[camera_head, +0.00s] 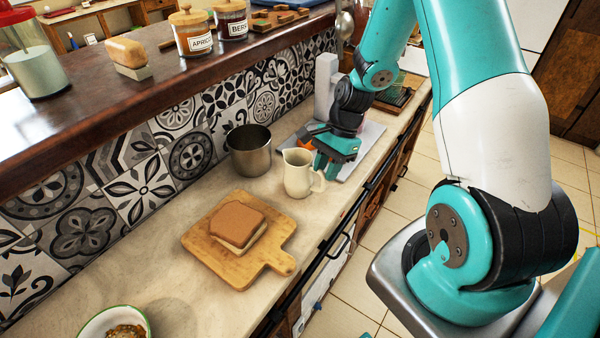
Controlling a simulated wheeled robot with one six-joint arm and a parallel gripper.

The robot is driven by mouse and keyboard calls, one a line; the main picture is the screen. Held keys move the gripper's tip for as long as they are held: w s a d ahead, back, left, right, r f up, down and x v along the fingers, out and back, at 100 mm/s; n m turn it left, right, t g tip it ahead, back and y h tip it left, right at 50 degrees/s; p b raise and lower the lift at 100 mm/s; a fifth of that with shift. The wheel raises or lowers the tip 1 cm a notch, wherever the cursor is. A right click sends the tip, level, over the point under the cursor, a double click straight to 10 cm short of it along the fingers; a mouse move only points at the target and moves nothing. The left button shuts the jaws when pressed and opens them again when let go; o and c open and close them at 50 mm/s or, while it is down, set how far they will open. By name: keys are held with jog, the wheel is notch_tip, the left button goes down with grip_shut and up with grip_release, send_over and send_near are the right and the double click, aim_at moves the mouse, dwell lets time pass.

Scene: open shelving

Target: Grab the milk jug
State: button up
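The milk jug (298,174) is a cream-coloured pitcher standing upright on the counter, with its spout to the left and its handle to the right. My gripper (324,165) is teal and points down just behind and to the right of the jug, close to its rim and handle. Whether it touches the jug cannot be told. The finger gap is too small and partly hidden to show whether the gripper is open or shut.
A metal pot (249,152) stands left of the jug. A wooden board (203,247) with bread (238,222) lies in front. A bowl (114,322) is at the bottom left. A tiled wall (187,155) and raised ledge (145,85) bound the counter's left side.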

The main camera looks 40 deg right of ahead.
jog(key=shift+x, duration=1.5)
grip_shut()
jog(key=shift+d+r, duration=0.1)
jog(key=shift+r, duration=0.15)
